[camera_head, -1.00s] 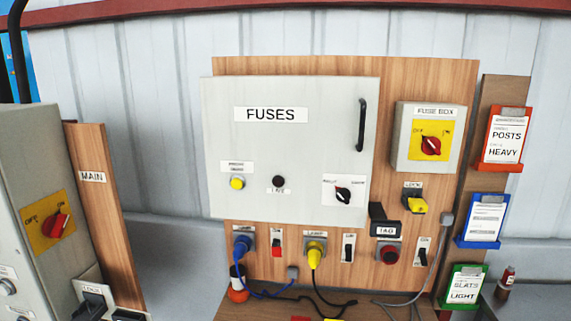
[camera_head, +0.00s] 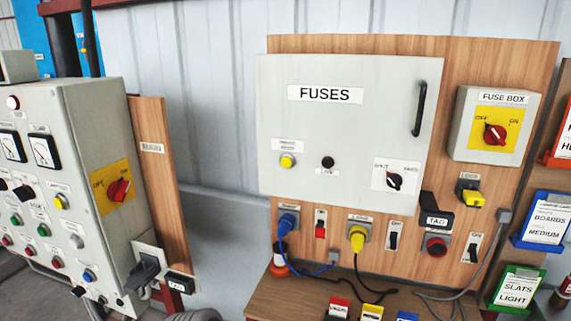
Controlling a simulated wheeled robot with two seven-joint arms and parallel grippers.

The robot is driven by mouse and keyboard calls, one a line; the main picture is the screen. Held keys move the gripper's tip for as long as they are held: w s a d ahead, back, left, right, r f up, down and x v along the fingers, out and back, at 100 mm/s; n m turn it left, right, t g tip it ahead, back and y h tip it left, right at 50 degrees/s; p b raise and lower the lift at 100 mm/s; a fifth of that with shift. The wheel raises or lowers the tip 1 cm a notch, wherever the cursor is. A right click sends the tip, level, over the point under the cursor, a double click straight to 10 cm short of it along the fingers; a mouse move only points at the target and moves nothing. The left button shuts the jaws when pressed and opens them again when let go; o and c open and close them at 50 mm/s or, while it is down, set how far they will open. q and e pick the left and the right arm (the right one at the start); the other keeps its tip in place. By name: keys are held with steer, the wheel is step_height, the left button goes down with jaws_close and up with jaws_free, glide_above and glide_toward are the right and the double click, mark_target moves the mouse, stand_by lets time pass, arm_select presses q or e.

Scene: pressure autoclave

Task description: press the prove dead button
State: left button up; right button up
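The prove dead button (camera_head: 287,161) is a round yellow button in a pale ring, low on the left of the FUSES cabinet door (camera_head: 350,130). A small label sits just above it; its print is blurred but seems to read PROVE DEAD. A dark round LIVE lamp (camera_head: 327,163) is to its right. The cabinet door is shut, with a black handle (camera_head: 419,108) on its right. Nothing covers the button. Neither of my grippers can be made out in the view.
A grey control panel (camera_head: 85,170) with gauges, buttons and a red rotary switch (camera_head: 119,190) stands at left. A fuse box (camera_head: 495,125) hangs right of the cabinet. Plugs and cables hang below, above a wooden ledge (camera_head: 290,298) holding coloured cards.

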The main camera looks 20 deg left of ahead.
arm_select(q)
jaws_close()
stand_by(1.5)
